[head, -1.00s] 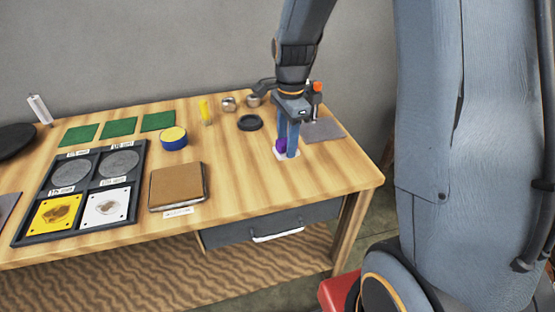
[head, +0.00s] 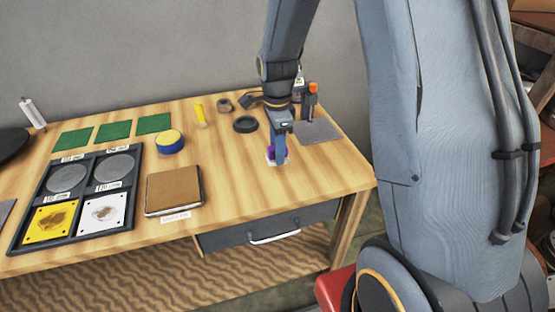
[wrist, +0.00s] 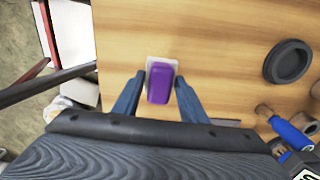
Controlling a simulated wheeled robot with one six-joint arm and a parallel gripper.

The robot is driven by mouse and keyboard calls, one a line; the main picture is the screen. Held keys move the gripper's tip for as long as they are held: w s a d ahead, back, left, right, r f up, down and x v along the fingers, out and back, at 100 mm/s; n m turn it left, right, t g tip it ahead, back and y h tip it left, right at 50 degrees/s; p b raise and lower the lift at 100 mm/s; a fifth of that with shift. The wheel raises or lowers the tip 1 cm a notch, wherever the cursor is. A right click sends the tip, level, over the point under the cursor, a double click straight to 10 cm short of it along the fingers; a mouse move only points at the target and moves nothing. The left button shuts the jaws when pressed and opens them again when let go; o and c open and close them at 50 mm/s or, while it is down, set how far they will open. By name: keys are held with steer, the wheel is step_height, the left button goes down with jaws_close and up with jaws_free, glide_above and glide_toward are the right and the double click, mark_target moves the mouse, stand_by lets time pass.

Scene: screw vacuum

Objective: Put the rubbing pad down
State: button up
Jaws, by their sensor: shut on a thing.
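The rubbing pad is a small purple block (head: 271,153) with a white base (head: 272,162), at the middle-right of the workbench near its front. It also shows in the wrist view, as a purple top (wrist: 161,88) on a pale plate. My gripper (head: 280,160) points straight down and is shut on the pad, with one finger on each side of it. The pad is at or very near the table top; I cannot tell whether its base touches the wood. The nearer finger hides part of the pad in the head view.
A dark ring (head: 246,124) and a grey sheet (head: 317,132) lie behind my gripper. Bare wood surrounds the pad.

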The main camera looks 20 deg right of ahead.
steer(key=shift+f+p, duration=0.75)
steer(key=shift+f, duration=1.35)
steer(key=shift+f, duration=0.15)
steer(key=o, duration=1)
steer(key=shift+f+b, duration=0.15)
steer(key=shift+b, duration=0.25)
steer(key=r, duration=0.2)
steer(key=r+b, duration=0.1)
steer(key=r, duration=0.2)
steer(key=r+b, duration=0.1)
steer(key=r, duration=0.2)
steer(key=shift+s, duration=0.3)
steer(key=s+r+n, duration=0.2)
steer(key=s+n, duration=1.4)
steer(key=n, duration=0.2)
steer(key=shift+s+r+n+t, duration=0.15)
steer(key=shift+s+n+t, duration=0.15)
steer(key=shift+s+t, duration=0.1)
